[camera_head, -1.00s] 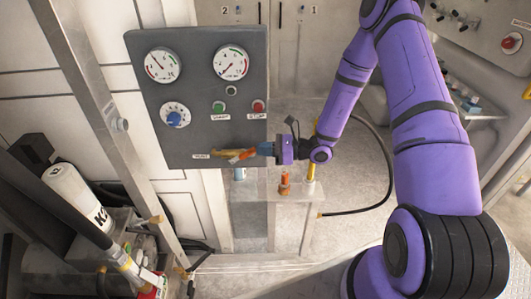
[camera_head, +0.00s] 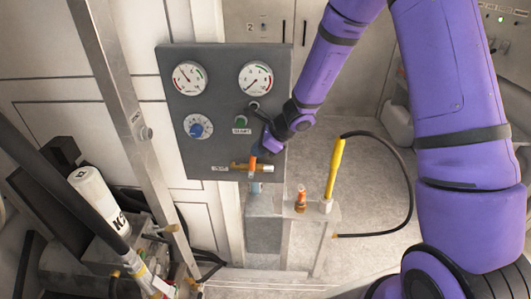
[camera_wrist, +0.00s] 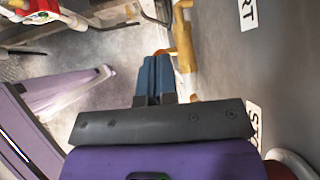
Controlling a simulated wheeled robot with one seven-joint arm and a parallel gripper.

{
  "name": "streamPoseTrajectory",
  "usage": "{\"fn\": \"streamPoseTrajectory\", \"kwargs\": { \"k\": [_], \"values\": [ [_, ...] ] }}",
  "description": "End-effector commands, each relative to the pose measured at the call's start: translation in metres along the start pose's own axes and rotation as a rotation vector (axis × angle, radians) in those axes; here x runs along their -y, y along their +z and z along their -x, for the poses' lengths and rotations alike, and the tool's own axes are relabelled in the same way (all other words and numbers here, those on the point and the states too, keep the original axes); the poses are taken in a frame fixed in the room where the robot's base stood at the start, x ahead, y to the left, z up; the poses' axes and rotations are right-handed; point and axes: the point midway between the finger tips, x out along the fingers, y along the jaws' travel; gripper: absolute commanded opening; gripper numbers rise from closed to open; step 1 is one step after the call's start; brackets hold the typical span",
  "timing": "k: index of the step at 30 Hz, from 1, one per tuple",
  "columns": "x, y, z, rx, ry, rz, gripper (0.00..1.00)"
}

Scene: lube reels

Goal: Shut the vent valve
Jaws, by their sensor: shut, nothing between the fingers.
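The vent valve (camera_head: 241,167) is a brass fitting at the lower edge of the grey gauge panel, beside a small white label. Its orange handle (camera_head: 252,165) stands roughly upright in the picture, across the brass body. My gripper (camera_head: 260,151) is at the handle's upper end, in front of the panel. In the wrist view my blue fingers (camera_wrist: 156,72) are shut together and empty. Their tips are at or very near the orange handle (camera_wrist: 164,52), beside the brass valve body (camera_wrist: 184,45). Contact is hard to tell.
Below stand an orange-topped fitting (camera_head: 300,199) and a yellow handle (camera_head: 336,168) near a black hose (camera_head: 411,190). A metal post (camera_head: 130,110) stands left.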

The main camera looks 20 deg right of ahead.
Motion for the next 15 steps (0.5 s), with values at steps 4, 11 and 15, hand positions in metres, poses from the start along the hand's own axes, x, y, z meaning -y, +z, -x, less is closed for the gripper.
{"fn": "streamPoseTrajectory", "kwargs": {
  "k": [4,11,15],
  "values": [
    [-0.0004,0.0054,-0.0035,0.004,0.001,-0.002,0.00],
    [-0.0009,0.0099,-0.0063,0.005,0.002,-0.002,0.00],
    [-0.0011,0.0107,-0.0068,0.006,0.003,-0.002,0.00]
  ]
}}
